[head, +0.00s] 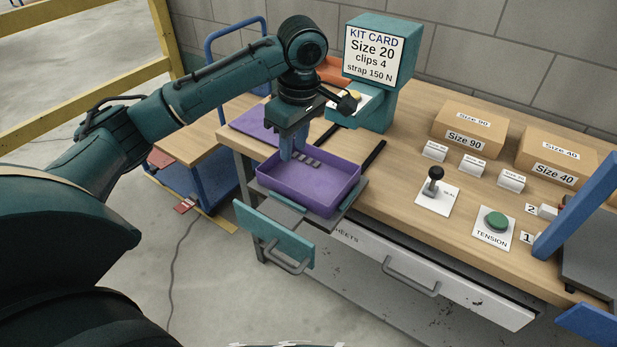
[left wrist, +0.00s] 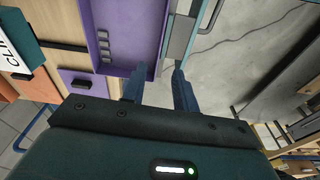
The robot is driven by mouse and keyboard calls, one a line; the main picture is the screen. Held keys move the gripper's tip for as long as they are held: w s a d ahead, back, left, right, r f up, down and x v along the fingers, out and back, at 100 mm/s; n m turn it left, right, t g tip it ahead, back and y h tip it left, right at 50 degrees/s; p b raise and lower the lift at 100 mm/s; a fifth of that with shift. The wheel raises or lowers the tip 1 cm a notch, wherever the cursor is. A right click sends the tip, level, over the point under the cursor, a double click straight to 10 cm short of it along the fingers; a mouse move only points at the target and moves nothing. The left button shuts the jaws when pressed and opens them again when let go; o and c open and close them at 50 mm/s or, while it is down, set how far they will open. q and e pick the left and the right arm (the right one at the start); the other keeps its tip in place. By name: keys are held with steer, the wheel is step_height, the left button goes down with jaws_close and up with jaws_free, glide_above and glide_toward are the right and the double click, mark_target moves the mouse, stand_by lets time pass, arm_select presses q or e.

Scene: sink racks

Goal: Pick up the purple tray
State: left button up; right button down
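The purple tray (head: 335,190) sits at the front left edge of the wooden bench, partly over a grey plate. Several small grey clips (head: 306,159) lie in it. My left gripper (head: 291,150) points down at the tray's left end, fingers apart. In the left wrist view the tray (left wrist: 125,45) is at upper left. The left gripper (left wrist: 160,72) shows there with one finger over the tray side and one beyond its wall, with a gap between them. Whether the fingers touch the wall I cannot tell. My right gripper is not in view.
A teal kit-card stand (head: 378,75) is behind the tray. A flat purple piece (head: 252,124) lies left of it. A teal handled panel (head: 272,235) is in front.

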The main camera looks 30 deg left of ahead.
arm_select(q)
steer(key=shift+n, duration=0.4)
steer(key=f, duration=0.2)
steer(key=a+f, duration=0.1)
steer(key=f, duration=0.4)
steer(key=shift+w+a+b, duration=0.1)
steer(key=shift+a+b, duration=0.15)
steer(key=shift+b, duration=0.15)
steer(key=shift+f, duration=2.7)
steer(key=shift+c, duration=0.2)
jaws_close()
